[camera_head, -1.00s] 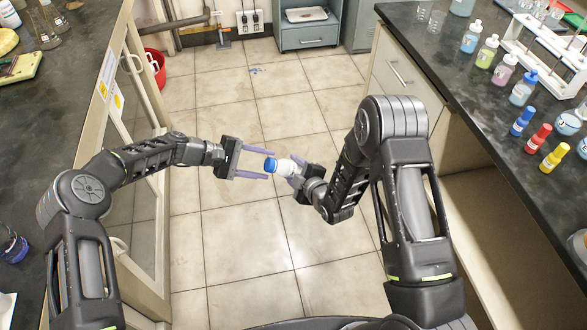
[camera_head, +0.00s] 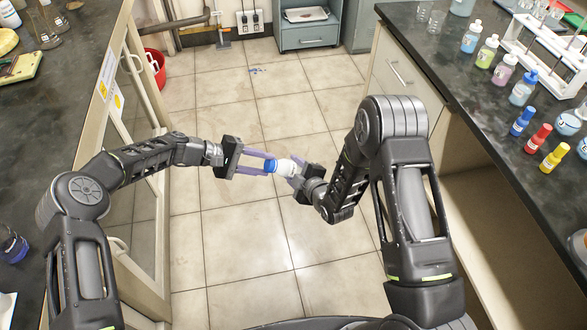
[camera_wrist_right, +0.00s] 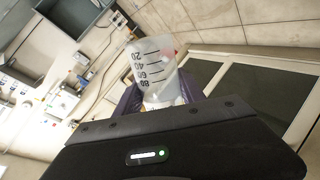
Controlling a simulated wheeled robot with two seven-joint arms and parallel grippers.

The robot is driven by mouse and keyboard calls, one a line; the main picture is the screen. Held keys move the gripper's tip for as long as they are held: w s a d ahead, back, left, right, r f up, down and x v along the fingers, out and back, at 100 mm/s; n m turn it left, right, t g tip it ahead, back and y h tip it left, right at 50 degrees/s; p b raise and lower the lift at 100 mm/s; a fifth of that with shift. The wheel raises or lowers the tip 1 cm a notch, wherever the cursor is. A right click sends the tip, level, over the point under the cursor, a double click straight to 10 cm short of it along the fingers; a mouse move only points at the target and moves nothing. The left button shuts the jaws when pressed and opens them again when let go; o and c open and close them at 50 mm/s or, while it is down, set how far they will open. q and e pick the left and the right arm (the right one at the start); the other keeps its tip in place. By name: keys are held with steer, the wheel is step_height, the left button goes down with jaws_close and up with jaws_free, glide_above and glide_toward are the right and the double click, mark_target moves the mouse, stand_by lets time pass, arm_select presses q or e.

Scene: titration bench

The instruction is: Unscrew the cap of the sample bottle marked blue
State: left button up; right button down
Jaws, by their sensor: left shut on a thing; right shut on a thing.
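The sample bottle (camera_head: 286,166) is small and white with a blue cap (camera_head: 271,166). It is held lying on its side in the air over the floor, cap towards the left. My right gripper (camera_head: 294,171) is shut on the bottle body. My left gripper (camera_head: 268,166) comes from the left, its purple fingers shut on the blue cap, which they partly hide. In the right wrist view the bottle (camera_wrist_right: 155,66) shows printed volume marks between the purple fingers of the right gripper (camera_wrist_right: 160,95); the cap is not clear there. The cap appears to be on the bottle.
The right bench (camera_head: 470,105) carries several dropper bottles, small blue, red and yellow-capped bottles (camera_head: 538,138), and a white rack (camera_head: 540,55). The left bench (camera_head: 28,110) holds flasks. A red bucket (camera_head: 155,68) stands on the floor. The space around the grippers is clear.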

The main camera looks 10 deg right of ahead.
arm_select(q)
jaws_close()
steer(key=n, duration=0.9)
steer(key=shift+a+r, duration=0.1)
steer(key=shift+v, duration=1.1)
steer(key=shift+a, duration=0.1)
steer(key=v, duration=0.5)
